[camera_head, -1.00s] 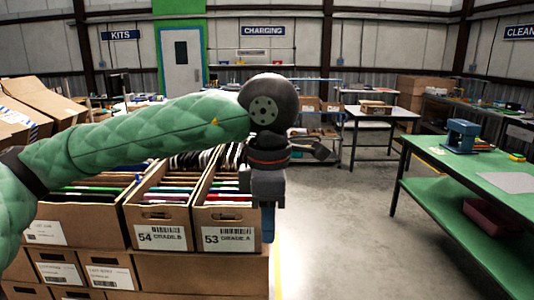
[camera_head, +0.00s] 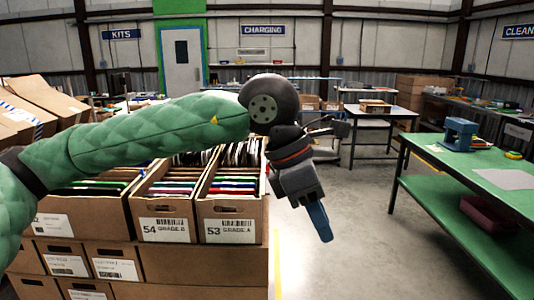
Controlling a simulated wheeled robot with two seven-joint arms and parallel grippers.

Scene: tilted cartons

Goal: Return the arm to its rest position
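My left arm (camera_head: 140,135), in a green quilted sleeve, reaches in from the left across the picture. My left gripper (camera_head: 318,222) hangs at its end, pointing down and tilted to the right, over open floor just right of the cartons. A blue finger shows at its tip. The fingers overlap in this view, so I cannot tell whether it is open or shut. I see no object hanging from it. My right gripper is not in view.
Cartons packed with files stand at left, among them "54 GRADE B" (camera_head: 163,207) and "53 GRADE A" (camera_head: 232,207). A green workbench (camera_head: 470,165) holding a blue device (camera_head: 459,134) stands at right. Clear floor (camera_head: 345,230) lies between them.

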